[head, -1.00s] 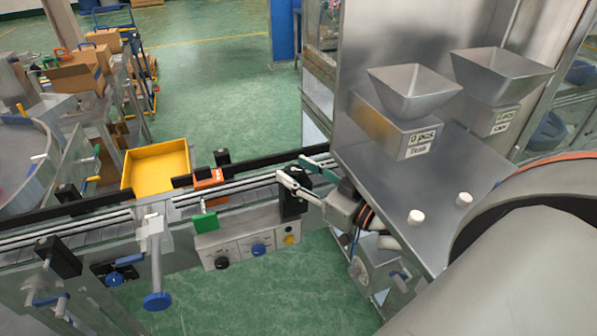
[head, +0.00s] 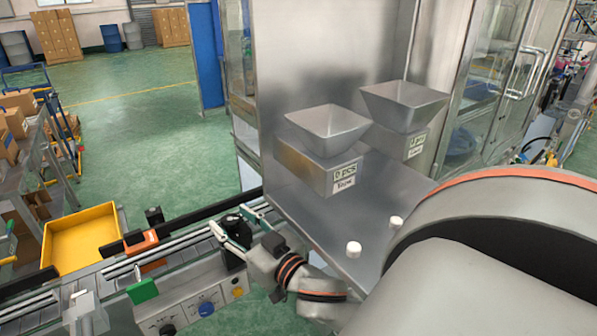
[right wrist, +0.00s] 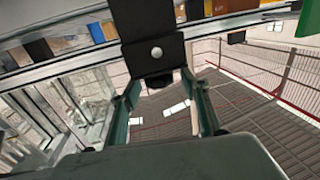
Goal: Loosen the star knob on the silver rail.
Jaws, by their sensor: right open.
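A black clamp block (right wrist: 152,50) with a silver screw sits on the silver rail (right wrist: 70,68) in the right wrist view. A dark knob (right wrist: 158,79) sticks out below it; its star shape cannot be made out. My right gripper (right wrist: 164,92) is open, with one finger on each side of the knob and gaps visible. In the head view the right gripper (head: 231,219) reaches the conveyor's near rail from the right, its fingers either side of the black clamp (head: 236,229). The knob is not clear there. My left gripper is not in view.
A steel cabinet with two hoppers (head: 325,128) and two white caps (head: 354,249) on its ledge stands close to my right arm. An orange block (head: 140,243), a green block (head: 142,291) and a yellow tray (head: 84,238) lie left of the gripper.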

